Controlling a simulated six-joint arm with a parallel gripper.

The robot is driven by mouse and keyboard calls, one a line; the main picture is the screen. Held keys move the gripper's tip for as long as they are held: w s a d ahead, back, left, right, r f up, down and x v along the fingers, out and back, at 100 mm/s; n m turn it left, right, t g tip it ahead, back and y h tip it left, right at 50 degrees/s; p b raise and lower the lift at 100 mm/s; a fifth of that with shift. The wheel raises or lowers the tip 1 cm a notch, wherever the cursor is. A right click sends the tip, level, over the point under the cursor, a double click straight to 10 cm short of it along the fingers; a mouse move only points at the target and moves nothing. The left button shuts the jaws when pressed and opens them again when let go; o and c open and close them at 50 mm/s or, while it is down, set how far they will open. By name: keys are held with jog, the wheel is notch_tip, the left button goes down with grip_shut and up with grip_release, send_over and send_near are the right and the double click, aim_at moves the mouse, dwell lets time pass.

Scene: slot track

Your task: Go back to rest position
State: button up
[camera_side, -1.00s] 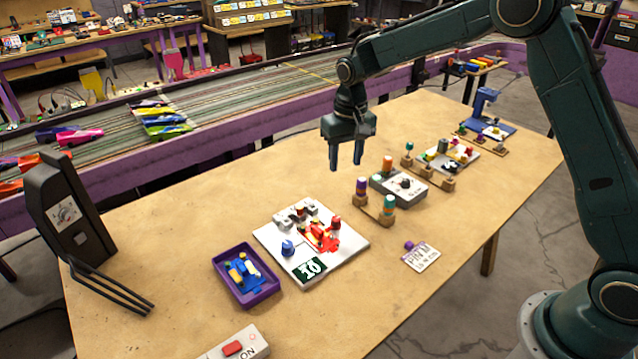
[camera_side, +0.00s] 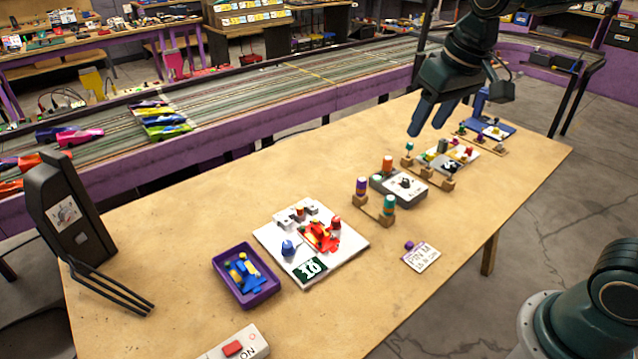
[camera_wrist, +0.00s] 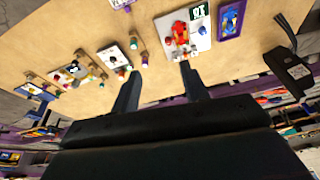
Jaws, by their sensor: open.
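My gripper (camera_side: 431,118) is open and empty. In the side view it hangs in the air above the far right part of the wooden table (camera_side: 190,235), tilted with its fingers pointing down and left. In the wrist view its two dark fingers (camera_wrist: 158,92) stand well apart with nothing between them. My upper arm links run out of the top of the side view. A white board (camera_side: 345,250) with a red car (camera_side: 319,236) on it lies on the table, far from the fingers.
A purple tray (camera_side: 262,296) with blue and yellow parts, a grey device (camera_side: 398,188), wooden peg stands (camera_side: 375,216) and a PRNM card (camera_side: 421,257) lie on the table. A black stand (camera_side: 72,218) is at left. A slot track (camera_side: 255,95) runs behind.

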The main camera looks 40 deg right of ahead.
jog(key=s+n+t, duration=0.1)
jog(key=s+t, duration=0.1)
jog(key=s, duration=1.4)
jog(key=shift+d+f, duration=0.15)
jog(key=shift+f, duration=0.15)
